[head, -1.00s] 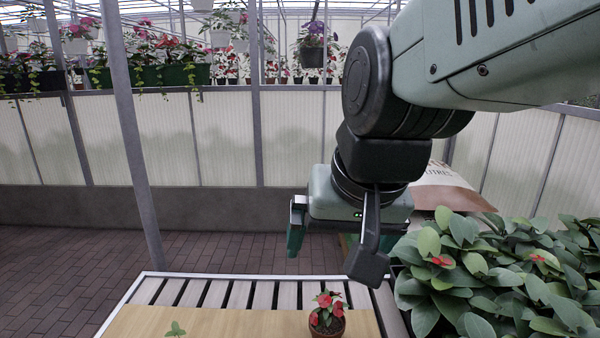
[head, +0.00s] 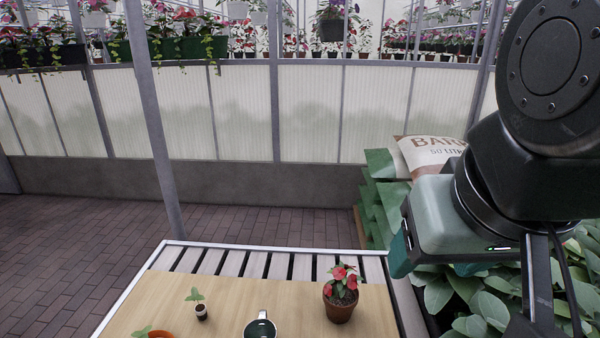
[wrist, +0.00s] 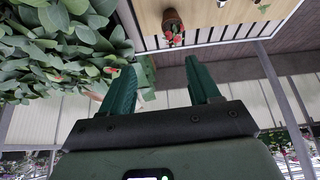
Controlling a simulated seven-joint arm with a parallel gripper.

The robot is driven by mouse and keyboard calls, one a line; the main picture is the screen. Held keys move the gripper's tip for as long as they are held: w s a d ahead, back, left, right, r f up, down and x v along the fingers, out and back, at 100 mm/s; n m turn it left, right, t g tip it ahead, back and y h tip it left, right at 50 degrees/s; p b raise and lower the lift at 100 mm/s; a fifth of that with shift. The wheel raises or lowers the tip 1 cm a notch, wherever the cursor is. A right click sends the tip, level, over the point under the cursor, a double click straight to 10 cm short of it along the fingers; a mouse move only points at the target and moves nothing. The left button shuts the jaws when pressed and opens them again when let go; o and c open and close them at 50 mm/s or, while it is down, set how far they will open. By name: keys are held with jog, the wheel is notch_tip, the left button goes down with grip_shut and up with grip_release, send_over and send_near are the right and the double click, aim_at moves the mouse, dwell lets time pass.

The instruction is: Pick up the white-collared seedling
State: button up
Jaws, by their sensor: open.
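The white-collared seedling (head: 201,311) stands on the wooden board at the left in the head view. It is small, with green leaves, a pale band and a dark plug. A small plant, probably this seedling, shows at the top right of the wrist view (wrist: 262,8). My gripper (wrist: 160,64) is open and empty, with its two green fingers apart. In the head view my gripper (head: 435,264) is at the right, above the bushy plants and well away from the seedling.
A potted red flower (head: 340,300) stands on the board (head: 235,291). A mug (head: 261,329) and an orange-rimmed pot (head: 160,334) with leaves show at the bottom edge. Dense leafy plants (head: 470,300) are at the right. A bark sack (head: 430,155) lies behind on green stacked items.

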jog(key=w+a+f+n+y, duration=0.1)
jog(key=w+a+f+n, duration=0.25)
jog(key=w, duration=0.35)
jog(key=w+a+f+n+y, duration=0.1)
jog(key=w+a+f+n, duration=0.1)
jog(key=w+a+n, duration=0.45)
jog(key=w+a+f+n+t, duration=0.2)
jog(key=w+a+f+n, duration=0.45)
jog(key=w+f, duration=0.4)
jog(key=n+t+y, duration=0.3)
jog(key=n+y, duration=0.3)
jog(key=n, duration=2.1)
send_near(199, 306)
jog(key=w+f, duration=0.1)
jog(key=w+a+f, duration=0.1)
jog(key=w, duration=0.1)
jog(key=shift+w+a+f, duration=0.15)
jog(key=shift+w+f, duration=0.1)
jog(key=shift+f, duration=0.05)
jog(key=x, duration=0.7)
jog(key=shift+s+a, duration=0.1)
jog(key=shift+a, duration=0.45)
jog(key=shift+c, duration=0.2)
